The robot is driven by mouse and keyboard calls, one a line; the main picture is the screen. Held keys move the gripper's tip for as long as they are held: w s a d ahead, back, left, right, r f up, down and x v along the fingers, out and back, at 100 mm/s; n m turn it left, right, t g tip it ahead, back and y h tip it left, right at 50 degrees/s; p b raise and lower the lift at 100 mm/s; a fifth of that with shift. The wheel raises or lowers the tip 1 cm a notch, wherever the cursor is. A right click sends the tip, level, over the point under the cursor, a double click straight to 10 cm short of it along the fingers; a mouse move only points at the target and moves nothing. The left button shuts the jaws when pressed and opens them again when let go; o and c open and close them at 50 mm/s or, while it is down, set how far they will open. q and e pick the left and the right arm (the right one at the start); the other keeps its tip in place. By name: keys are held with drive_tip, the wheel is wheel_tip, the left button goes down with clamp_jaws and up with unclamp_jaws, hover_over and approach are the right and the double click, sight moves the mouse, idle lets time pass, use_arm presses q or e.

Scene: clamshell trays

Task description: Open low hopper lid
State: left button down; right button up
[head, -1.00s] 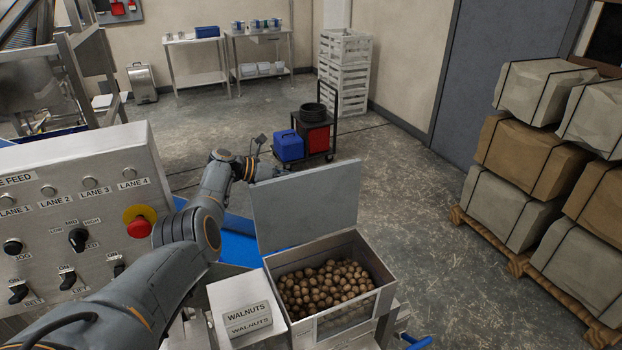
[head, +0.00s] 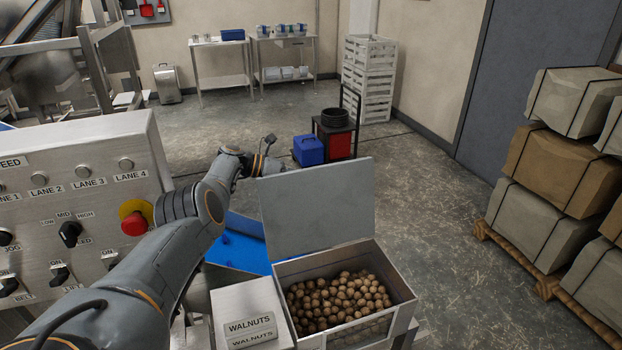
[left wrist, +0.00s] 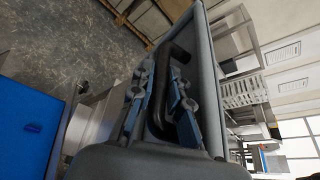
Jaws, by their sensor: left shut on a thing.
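The low hopper (head: 408,300) is an open metal bin of walnuts (head: 340,298) beside a box labelled WALNUTS (head: 245,312). Its flat grey lid (head: 315,208) stands raised, nearly upright, along the hopper's back edge. My left arm reaches past the left side of the lid, and the lid hides its gripper in the head view. My right gripper is in neither view.
A control panel (head: 85,150) with a red button (head: 134,224) stands at the left. A blue surface (head: 240,250) lies behind the hopper, under my arm. A cart (head: 335,140) and a blue toolbox (head: 308,150) are farther back. Stacked bales (head: 545,165) stand at right; the floor between is clear.

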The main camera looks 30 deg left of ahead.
use_arm(q)
drive_tip(key=shift+s+d+f, duration=0.15)
drive_tip(key=shift+f, duration=0.25)
drive_tip(key=c, duration=1.6)
unclamp_jaws()
drive_tip(key=shift+o, duration=0.2)
drive_tip(key=shift+r, duration=0.1)
drive_tip(key=shift+w+r, duration=0.2)
drive_tip(key=shift+r, duration=0.5)
wheel_tip(320, 180, up, 9)
drive_tip(key=shift+s+f, duration=0.1)
drive_tip(key=shift+f, duration=0.1)
